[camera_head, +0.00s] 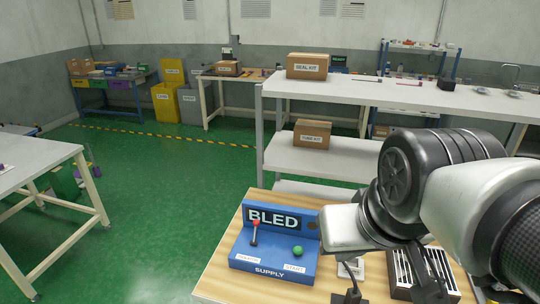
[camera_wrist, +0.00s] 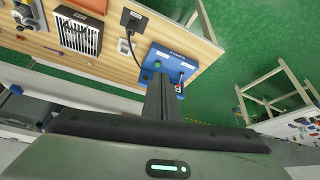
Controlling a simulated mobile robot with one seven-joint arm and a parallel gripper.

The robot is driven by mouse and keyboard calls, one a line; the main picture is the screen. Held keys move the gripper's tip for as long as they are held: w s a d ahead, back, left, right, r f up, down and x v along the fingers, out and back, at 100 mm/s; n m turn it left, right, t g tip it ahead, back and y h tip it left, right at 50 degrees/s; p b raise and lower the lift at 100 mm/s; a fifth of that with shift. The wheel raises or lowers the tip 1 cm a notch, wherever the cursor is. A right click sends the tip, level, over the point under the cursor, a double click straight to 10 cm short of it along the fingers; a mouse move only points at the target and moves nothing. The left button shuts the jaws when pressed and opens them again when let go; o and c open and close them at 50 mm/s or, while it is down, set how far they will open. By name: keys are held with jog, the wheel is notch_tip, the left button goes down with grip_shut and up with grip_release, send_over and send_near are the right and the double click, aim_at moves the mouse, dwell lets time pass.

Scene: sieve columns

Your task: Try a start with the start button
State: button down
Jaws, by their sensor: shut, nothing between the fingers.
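The blue supply box (camera_head: 273,272), with a BLED sign on its back panel, sits on the wooden bench top. Its round green start button (camera_head: 298,250) is on the right of the sloped face, above a START label, and looks uncovered. A lever with a red knob (camera_head: 256,223) stands at its left. In the wrist view my gripper (camera_wrist: 160,82) is shut and empty, its fingers pointing toward the blue box (camera_wrist: 178,61) and overlapping part of it. The green button (camera_wrist: 157,64) shows close to the fingertips; I cannot tell whether they touch. In the head view the fingertips are not clearly seen.
A black plug with a cord (camera_head: 351,293) and a vented white unit (camera_head: 402,275) lie right of the box, partly behind my arm. A grey shelf (camera_head: 330,160) with cartons stands behind the bench. Green floor at the left is open, with a white table (camera_head: 30,165) beyond.

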jog(key=shift+w, duration=0.1)
jog(key=m+g+h+b, duration=0.1)
jog(key=m+g+b, duration=0.1)
jog(key=m+b, duration=0.35)
send_over(300, 250)
jog(key=s+a+b, duration=0.1)
jog(key=s, duration=0.3)
notch_tip(300, 250, down, 22)
jog(key=n, duration=0.2)
jog(key=shift+w+a, duration=0.1)
jog(key=shift+g, duration=0.3)
jog(key=x, duration=1.3)
jog(key=shift+s+a+f+b, duration=0.1)
jog(key=shift+s+f+b, duration=0.1)
jog(key=shift+s+b, duration=0.2)
jog(key=shift+f, duration=0.4)
